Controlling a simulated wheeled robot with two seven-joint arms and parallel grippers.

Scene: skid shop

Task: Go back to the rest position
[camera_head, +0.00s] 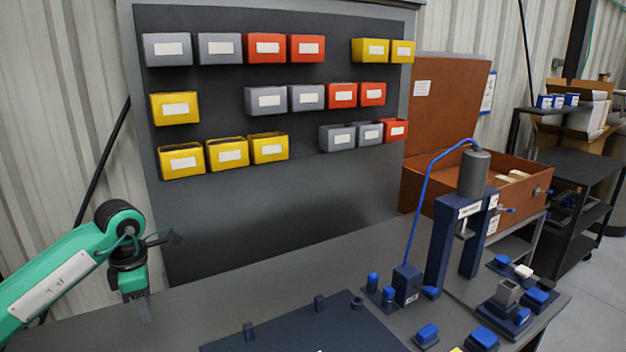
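My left arm comes in from the left, green with a black wrist. My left gripper (144,311) points down over the left end of the grey workbench (250,292). I see no object at its fingertip, and its finger gap is not clear from this angle. My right gripper is not in view.
A dark blue plate (300,335) lies at the bench front. To its right stand a blue press (440,240) with a grey cylinder and several small blue parts (428,333). A bin board (280,215) rises behind. An open brown crate (425,185) stands at the right.

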